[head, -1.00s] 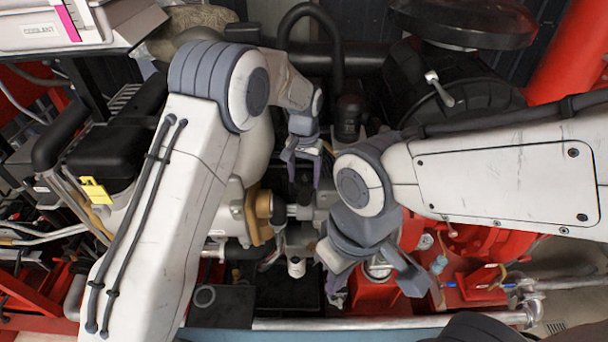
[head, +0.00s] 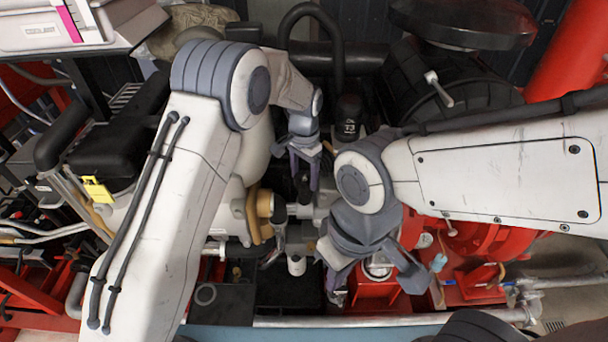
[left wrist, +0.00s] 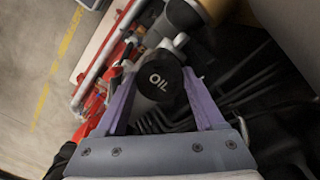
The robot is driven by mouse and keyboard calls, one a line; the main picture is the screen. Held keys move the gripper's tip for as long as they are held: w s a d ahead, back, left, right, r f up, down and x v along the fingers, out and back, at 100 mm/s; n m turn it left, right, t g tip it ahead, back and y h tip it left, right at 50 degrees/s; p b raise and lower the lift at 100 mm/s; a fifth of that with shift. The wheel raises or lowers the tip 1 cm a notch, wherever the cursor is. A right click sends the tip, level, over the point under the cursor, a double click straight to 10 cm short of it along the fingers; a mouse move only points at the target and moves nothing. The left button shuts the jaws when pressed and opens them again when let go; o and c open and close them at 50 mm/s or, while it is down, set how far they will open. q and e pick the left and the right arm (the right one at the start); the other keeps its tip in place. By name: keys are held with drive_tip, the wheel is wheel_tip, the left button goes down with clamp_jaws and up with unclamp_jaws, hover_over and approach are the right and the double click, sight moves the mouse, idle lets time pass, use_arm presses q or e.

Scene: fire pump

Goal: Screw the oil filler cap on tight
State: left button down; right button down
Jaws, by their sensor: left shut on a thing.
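The black oil filler cap (left wrist: 160,82), marked OIL in white, shows face-on in the left wrist view. My left gripper (left wrist: 159,78) has its two purple fingers on opposite sides of it and is shut on it. My right gripper (head: 378,284) is open and empty, lower and to the right, over a red part of the pump.
A black canister (head: 349,125) with white marking stands close right of my left gripper. A silver-handled black drum (head: 450,105) is at back right. A yellow tag (head: 96,189) hangs at left. A pipe (head: 400,322) runs along the front. The engine bay is crowded.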

use_arm(q)
drive_tip(key=shift+w+r+m, duration=0.1)
drive_tip(key=shift+r+m, duration=0.05)
drive_tip(key=shift+m, duration=1.05)
drive_tip(key=shift+c, duration=0.2)
unclamp_jaws()
drive_tip(key=shift+o, duration=0.2)
drive_tip(key=shift+r+p, duration=2.9)
drive_tip(key=shift+r, duration=0.75)
